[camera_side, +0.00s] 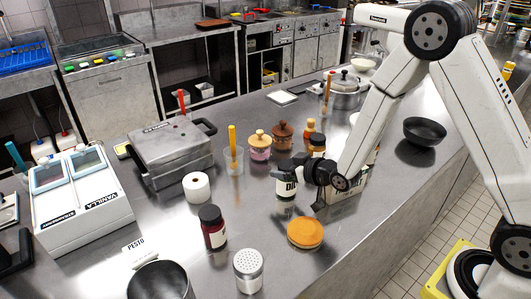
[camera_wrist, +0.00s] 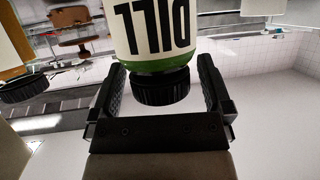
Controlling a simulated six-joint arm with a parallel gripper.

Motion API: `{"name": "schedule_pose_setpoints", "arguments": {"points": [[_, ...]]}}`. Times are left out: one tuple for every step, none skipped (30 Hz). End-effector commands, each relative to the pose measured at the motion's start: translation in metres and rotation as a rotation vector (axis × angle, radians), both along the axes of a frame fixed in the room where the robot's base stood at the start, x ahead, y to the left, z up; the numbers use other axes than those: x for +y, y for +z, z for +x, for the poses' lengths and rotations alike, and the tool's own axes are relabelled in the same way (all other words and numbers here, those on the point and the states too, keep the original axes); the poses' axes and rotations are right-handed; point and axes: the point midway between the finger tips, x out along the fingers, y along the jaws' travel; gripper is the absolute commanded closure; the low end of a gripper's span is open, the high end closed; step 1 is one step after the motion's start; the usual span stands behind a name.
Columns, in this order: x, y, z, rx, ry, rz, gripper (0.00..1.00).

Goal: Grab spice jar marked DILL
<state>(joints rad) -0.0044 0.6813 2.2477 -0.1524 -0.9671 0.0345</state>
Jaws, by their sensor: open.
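The DILL jar (camera_side: 285,189) has a white label with black letters and stands on the steel counter, partly hidden by my gripper (camera_side: 308,180). In the wrist view the DILL jar (camera_wrist: 163,30) appears upside down, with a green band and a black lid. The lid lies between the two fingers of my gripper (camera_wrist: 163,92). The fingers are open, one on each side, with a narrow gap showing between each and the lid. The jar's far side is hidden.
Close by are a box or holder (camera_side: 347,191), a black-lidded jar (camera_side: 317,144), an orange-lidded container (camera_side: 305,233), a dark red jar (camera_side: 213,229), a shaker (camera_side: 248,271) and a white roll (camera_side: 197,187). Clear counter lies left of the orange lid.

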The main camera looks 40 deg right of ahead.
Motion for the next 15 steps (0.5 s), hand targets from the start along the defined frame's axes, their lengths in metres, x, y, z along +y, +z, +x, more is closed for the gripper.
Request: {"name": "schedule_pose_setpoints", "arguments": {"points": [[0.0001,-0.0002,0.0002,0.0,0.0,0.0,0.0],[0.0001,-0.0001,0.0002,0.0,0.0,0.0,0.0],[0.0001,-0.0001,0.0002,0.0,0.0,0.0,0.0],[0.0,0.0,0.0001,0.0,0.0,0.0,0.0],[0.0,0.0,0.0001,0.0,0.0,0.0,0.0],[0.0,0.0,0.0001,0.0,0.0,0.0,0.0],[0.0,0.0001,0.0,0.0,0.0,0.0,0.0],[0.0,0.0001,0.0,0.0,0.0,0.0,0.0],[0.0,0.0001,0.0,0.0,0.0,0.0,0.0],[0.0,0.0001,0.0,0.0,0.0,0.0,0.0],[0.0,0.0001,0.0,0.0,0.0,0.0,0.0],[-0.0001,0.0001,0.0,0.0,0.0,0.0,0.0],[-0.0001,0.0002,0.0,-0.001,0.0,0.0,0.0],[0.0,0.0001,-0.0001,0.0,0.0,0.0,0.06],[-0.0001,0.0002,0.0,-0.001,0.0,0.0,0.19]]}}
